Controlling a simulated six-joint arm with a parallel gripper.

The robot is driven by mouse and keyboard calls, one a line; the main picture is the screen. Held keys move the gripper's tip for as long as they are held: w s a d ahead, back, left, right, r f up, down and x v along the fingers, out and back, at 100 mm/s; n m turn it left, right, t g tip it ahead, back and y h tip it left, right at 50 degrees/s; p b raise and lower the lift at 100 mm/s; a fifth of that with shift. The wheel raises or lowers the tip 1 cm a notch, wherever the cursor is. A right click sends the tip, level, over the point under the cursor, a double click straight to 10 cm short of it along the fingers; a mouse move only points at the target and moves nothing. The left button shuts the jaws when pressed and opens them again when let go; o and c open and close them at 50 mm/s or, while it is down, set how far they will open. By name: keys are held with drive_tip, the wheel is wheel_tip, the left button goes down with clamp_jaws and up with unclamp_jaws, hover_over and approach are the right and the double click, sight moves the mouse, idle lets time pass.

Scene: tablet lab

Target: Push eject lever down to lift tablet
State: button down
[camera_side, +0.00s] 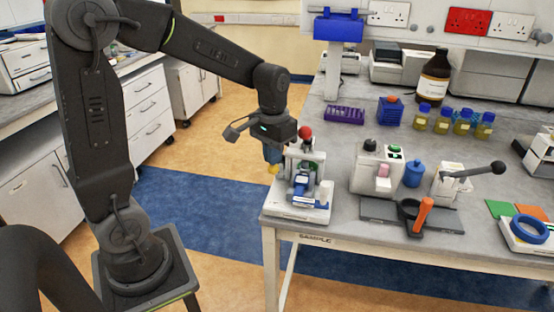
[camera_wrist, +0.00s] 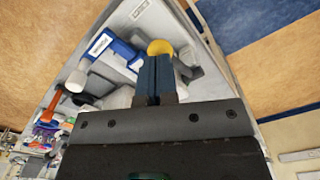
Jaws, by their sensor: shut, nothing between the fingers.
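The tablet press (camera_side: 303,208) is a white and grey device with blue parts and a red ball knob (camera_side: 305,132) on top, at the table's near left corner. A yellow knob (camera_side: 273,169) shows at its left side, probably the end of the eject lever; the lever's arm is mostly hidden. In the wrist view the yellow knob (camera_wrist: 160,47) lies right at my fingertips. My gripper (camera_side: 272,156) points down with its blue fingers together, directly above the knob. I cannot tell whether they touch. In the wrist view the shut fingers (camera_wrist: 154,75) hold nothing. No tablet is discernible.
Right of the press stand a white device (camera_side: 376,170), a blue bottle (camera_side: 414,173) and an orange-handled tool (camera_side: 423,214) on a dark mat. Yellow-filled bottles (camera_side: 442,121) and a purple rack (camera_side: 345,115) are behind. The table's left edge runs beside the press, with open floor beyond.

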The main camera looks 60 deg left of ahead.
drive_tip(key=shift+f, duration=1)
idle(0.9)
idle(0.5)
drive_tip(key=shift+r, duration=0.65)
drive_tip(key=shift+r, duration=0.1)
drive_tip(key=shift+r, duration=0.55)
drive_tip(key=shift+r, duration=0.6)
drive_tip(key=shift+r, duration=2.55)
